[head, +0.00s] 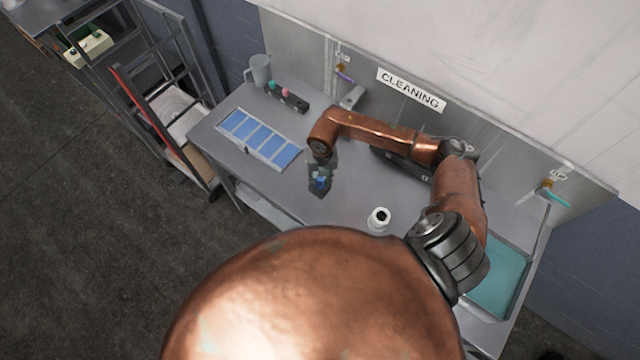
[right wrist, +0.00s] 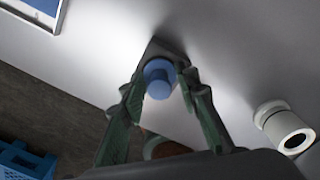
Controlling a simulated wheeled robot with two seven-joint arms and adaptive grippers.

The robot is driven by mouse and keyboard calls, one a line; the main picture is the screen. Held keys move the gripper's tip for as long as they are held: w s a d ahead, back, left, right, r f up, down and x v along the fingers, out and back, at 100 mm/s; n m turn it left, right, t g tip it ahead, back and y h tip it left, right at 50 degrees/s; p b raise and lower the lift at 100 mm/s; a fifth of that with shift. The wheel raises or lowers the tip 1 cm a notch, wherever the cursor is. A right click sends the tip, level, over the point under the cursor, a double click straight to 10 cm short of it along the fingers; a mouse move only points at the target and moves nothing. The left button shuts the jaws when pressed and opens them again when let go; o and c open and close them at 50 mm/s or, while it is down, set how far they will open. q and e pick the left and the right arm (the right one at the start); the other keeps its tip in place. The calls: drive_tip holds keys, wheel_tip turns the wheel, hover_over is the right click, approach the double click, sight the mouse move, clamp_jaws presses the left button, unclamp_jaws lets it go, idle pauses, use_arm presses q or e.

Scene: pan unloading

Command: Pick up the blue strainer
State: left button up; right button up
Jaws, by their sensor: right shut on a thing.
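The blue strainer (right wrist: 158,80) is a small round blue piece between the fingers of my right gripper (right wrist: 160,88) in the right wrist view. The fingers are shut on its sides. In the head view my right gripper (head: 319,176) is over the middle of the grey table, near its front edge, and a little blue of the strainer (head: 321,181) shows there. The fingers hide part of it. I cannot tell whether it touches the table. My left gripper is not in view.
A tray with blue panels (head: 261,138) lies left of my right gripper. A white cylinder (head: 379,218) stands to its right. A pitcher (head: 260,70) and a dark block with coloured knobs (head: 288,98) are at the back left. A teal-bottomed tray (head: 497,278) is at the far right.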

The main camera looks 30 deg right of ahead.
drive_tip(key=c, duration=0.5)
drive_tip(key=shift+c, duration=0.2)
